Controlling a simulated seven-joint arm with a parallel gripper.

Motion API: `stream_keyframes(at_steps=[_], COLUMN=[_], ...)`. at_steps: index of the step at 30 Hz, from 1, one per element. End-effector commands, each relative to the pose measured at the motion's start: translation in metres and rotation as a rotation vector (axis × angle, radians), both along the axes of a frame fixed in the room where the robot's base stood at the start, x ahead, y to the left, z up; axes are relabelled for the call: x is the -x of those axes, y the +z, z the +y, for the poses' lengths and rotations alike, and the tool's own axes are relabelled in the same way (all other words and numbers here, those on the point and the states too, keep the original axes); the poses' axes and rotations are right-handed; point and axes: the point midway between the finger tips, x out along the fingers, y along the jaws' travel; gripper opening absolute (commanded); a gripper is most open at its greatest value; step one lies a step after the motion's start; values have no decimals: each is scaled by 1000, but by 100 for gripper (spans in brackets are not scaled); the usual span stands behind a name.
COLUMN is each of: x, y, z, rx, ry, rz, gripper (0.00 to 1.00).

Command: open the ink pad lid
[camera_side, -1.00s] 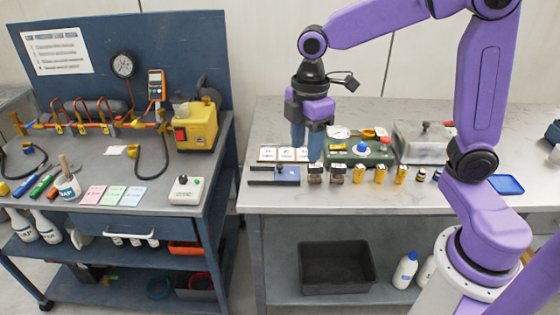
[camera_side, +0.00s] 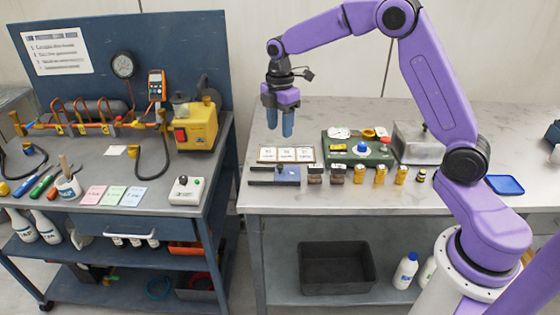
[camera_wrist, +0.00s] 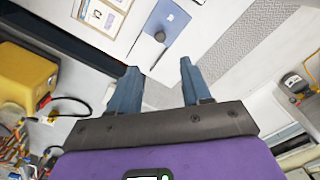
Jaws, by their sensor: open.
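The ink pad (camera_side: 288,178) appears to be the low blue-grey box with a small dark knob at the front left of the right-hand bench. A dark flat part sticks out from its left side. In the wrist view the blue surface (camera_wrist: 177,18) shows at the top, with a dark round knob (camera_wrist: 160,36) and a thin rod below it. The lid looks shut, but its seam is too small to make out. My gripper (camera_side: 280,130) is open and empty, well above the bench. In the wrist view its fingers (camera_wrist: 158,68) are apart with nothing between them.
A tray of white cards (camera_side: 287,154) lies just behind the ink pad. Stamps and brass pieces (camera_side: 359,174) stand in a row to its right, before a green case (camera_side: 345,146) and a grey metal box (camera_side: 412,143). The bench's front edge is close.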

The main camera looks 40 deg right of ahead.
Motion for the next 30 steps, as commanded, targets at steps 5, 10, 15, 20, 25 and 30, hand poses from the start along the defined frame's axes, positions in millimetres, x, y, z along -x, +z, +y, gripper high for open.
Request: stream_keyframes(at_steps=[5, 10, 15, 20, 25, 30], x=[1, 1, 1, 1, 1, 1], y=[-35, -67, -96, -114, -122, -123], z=[-1, -1, 0, 0, 0, 0], rx=[1, 1, 1, 0, 0, 0], ry=[-1, -2, -2, -2, -2, -1], rz=[5, 5, 4, 2, 0, -1], gripper=[48, 48, 48, 48, 48, 48])
